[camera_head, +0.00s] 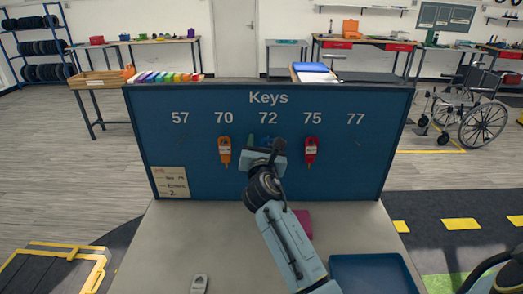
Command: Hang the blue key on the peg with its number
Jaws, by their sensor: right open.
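The blue key board (160,120) stands upright on the table, headed "Keys", with the numbers 57, 70, 72, 75 and 77. An orange key tag (224,151) hangs under 70 and a red key tag (311,151) under 75. My right gripper (266,148) is open, right in front of the board under 72. It hides the 72 peg. Light blue shows around the gripper, but I cannot tell whether any of it is the blue key. No key shows under 57 or 77. My left gripper is not in view.
A grey tag (199,284) lies on the grey table (165,250) at front left. A blue tray (372,274) is at front right. A magenta object (303,223) lies near the board's foot, partly behind my right arm. A note (170,183) is on the board's lower left.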

